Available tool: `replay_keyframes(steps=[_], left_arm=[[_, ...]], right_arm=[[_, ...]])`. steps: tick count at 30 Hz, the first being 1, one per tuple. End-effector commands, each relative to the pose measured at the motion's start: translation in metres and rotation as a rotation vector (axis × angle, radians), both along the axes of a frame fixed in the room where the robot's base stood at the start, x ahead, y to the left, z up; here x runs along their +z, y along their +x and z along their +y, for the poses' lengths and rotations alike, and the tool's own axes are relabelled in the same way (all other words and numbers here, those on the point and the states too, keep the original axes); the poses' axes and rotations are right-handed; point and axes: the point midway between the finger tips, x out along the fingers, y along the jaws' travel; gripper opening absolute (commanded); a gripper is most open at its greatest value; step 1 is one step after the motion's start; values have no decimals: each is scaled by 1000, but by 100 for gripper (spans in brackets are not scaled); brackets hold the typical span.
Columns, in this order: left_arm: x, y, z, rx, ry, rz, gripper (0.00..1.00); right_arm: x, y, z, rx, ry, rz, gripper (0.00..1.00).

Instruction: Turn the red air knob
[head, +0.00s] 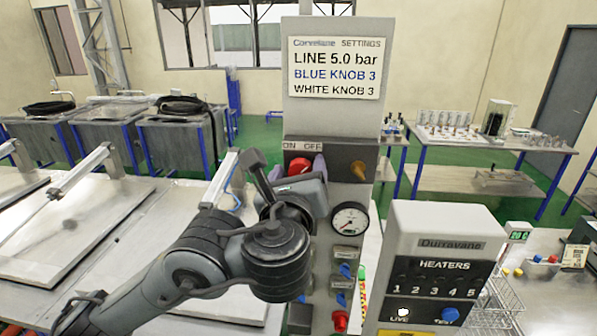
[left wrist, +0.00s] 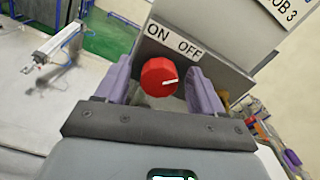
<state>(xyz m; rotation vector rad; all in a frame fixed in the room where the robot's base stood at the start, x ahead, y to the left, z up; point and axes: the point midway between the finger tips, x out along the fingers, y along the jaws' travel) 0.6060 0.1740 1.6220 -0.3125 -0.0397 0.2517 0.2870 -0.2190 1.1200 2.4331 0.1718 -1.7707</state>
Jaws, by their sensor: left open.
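The red knob (head: 299,166) sits on the upper panel under the ON and OFF labels, left of a yellow-brown knob (head: 358,170). In the left wrist view the red knob (left wrist: 158,77) is round with a white pointer line aimed right, towards the OFF side. My left gripper (head: 303,168) is open, and its purple fingers (left wrist: 160,85) stand on either side of the knob, with visible gaps between them and it. In the head view my left arm and fingers hide part of the panel. My right gripper is not in view.
A sign (head: 334,68) above the panel reads LINE 5.0 bar, BLUE KNOB 3, WHITE KNOB 3. A round gauge (head: 349,219) and another red knob (head: 340,321) are lower on the column. A HEATERS box (head: 436,265) stands to the right. Large flat lids (head: 75,225) lie left.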

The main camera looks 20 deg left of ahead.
Motion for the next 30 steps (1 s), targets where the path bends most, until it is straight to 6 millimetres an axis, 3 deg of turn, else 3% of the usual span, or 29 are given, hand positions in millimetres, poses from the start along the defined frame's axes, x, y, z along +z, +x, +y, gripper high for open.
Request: replay_keyframes(steps=[6,17,30], left_arm=[[0,0,0,0,0,0,68],[0,0,0,0,0,0,13],[-3,0,0,0,-91,-24,12]], right_arm=[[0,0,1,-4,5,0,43],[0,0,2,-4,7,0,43],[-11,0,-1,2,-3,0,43]])
